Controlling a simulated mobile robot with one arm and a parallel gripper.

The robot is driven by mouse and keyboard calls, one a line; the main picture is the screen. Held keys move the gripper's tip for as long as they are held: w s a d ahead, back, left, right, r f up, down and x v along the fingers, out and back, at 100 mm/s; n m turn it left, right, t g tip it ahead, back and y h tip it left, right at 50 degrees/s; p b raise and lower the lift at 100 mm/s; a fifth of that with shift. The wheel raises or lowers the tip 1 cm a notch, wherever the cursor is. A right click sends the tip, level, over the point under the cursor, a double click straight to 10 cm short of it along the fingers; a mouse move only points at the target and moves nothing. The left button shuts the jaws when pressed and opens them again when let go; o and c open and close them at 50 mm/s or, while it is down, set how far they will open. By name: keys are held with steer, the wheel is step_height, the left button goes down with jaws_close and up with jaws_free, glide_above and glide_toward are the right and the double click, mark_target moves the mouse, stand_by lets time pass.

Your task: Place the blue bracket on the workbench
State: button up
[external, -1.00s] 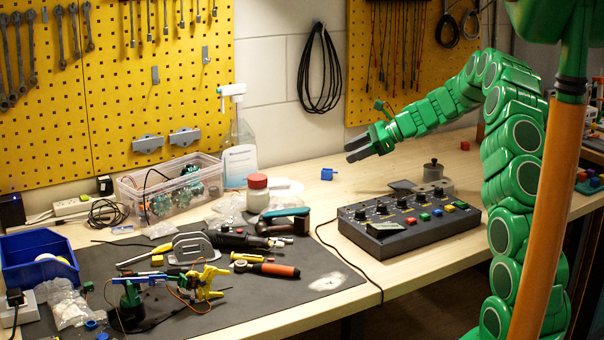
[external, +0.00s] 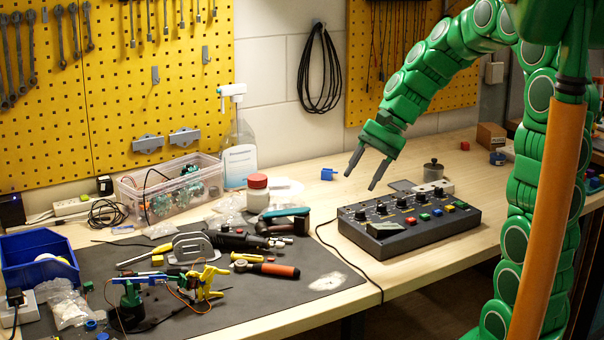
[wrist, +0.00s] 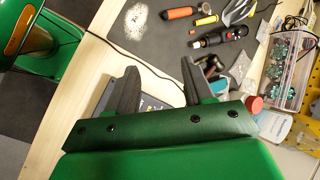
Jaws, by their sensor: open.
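A small blue piece (external: 327,174), which looks like the blue bracket, lies on the bare wood of the workbench (external: 300,200) towards the back wall. My gripper (external: 360,182) is open and empty, pointing down and to the left. In the external view its left fingertip is just right of the blue piece, with a small gap in the picture; I cannot tell the height between them. In the wrist view, my gripper (wrist: 160,68) shows two spread dark fingers with nothing held between them. I cannot make out the blue piece there.
A black control box (external: 410,218) with knobs and coloured buttons stands right of my gripper. A dark mat (external: 270,295) with tools lies at the left. A spray bottle (external: 239,150) and a clear bin (external: 165,205) stand behind. Another small blue object (external: 497,158) sits at the far right.

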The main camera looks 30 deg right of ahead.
steer(key=s+d+f+n+g+h, duration=0.1)
steer(key=s+d+n+h, duration=0.2)
steer(key=s, duration=1)
steer(key=s+d+n+h, duration=0.4)
steer(key=s+n, duration=0.2)
steer(key=s, duration=0.8)
steer(key=shift+d+f+g, duration=0.35)
steer(key=shift+f+g, duration=0.05)
